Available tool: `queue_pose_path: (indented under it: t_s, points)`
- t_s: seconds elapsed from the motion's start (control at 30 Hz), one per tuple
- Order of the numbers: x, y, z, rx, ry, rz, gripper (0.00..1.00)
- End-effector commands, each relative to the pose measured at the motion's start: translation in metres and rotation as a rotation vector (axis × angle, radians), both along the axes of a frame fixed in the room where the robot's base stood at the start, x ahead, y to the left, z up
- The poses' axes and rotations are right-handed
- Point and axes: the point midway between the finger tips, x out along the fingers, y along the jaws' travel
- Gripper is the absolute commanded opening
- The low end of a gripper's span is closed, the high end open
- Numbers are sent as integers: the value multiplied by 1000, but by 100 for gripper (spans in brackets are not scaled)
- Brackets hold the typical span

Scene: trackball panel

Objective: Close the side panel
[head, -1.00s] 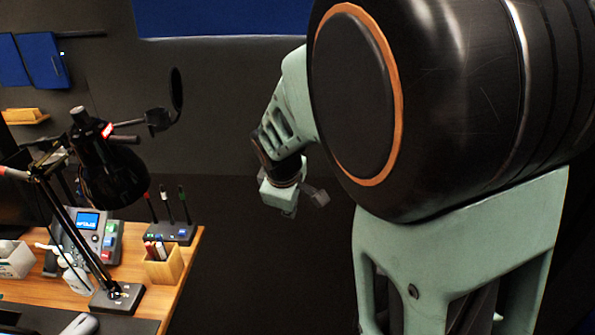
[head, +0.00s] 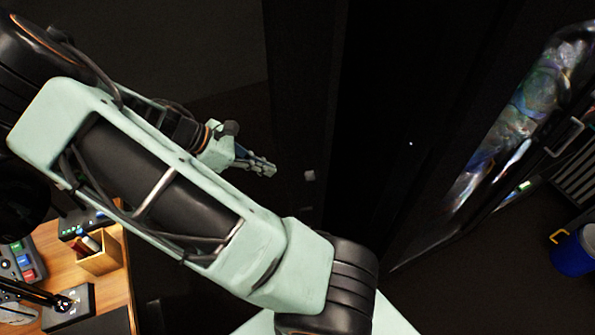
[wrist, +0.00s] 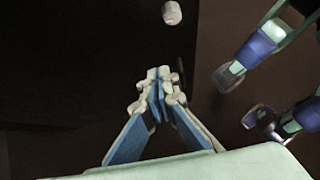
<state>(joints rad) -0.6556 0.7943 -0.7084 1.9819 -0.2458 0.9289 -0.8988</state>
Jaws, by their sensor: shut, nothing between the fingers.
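The side panel appears to be the tall, very dark upright surface (head: 303,95) in the middle of the head view. A small pale knob (head: 309,175) shows on it; the wrist view shows the pale knob (wrist: 172,13) at the top, against the dark surface (wrist: 85,60). My gripper (head: 270,170) is just left of the knob in the head view, apart from it. In the wrist view my gripper (wrist: 158,80) has its fingers together and empty, below the knob. The panel's edges are hard to make out, and I cannot tell how far it stands open.
A wooden desk (head: 112,290) with a pen box (head: 98,255) is at the lower left. At the right is a dark door with a glossy picture (head: 530,105) and a handle (head: 563,137). A blue bin (head: 573,255) stands at the far right. Brown floor (wrist: 215,40) shows beside the panel.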

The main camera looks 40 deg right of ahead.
Motion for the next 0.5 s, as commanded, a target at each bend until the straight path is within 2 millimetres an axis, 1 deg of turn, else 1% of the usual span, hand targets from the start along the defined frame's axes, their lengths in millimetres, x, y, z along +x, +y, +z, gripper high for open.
queue_pose_path:
  t_s: [0.03, 0.3, 0.5]
  points:
    - [-5, -8, -8, -3, 3, -4, 0]
    - [-23, -44, -49, -2, 3, -1, 0]
    - [-35, -69, -48, 0, -2, -2, 0]
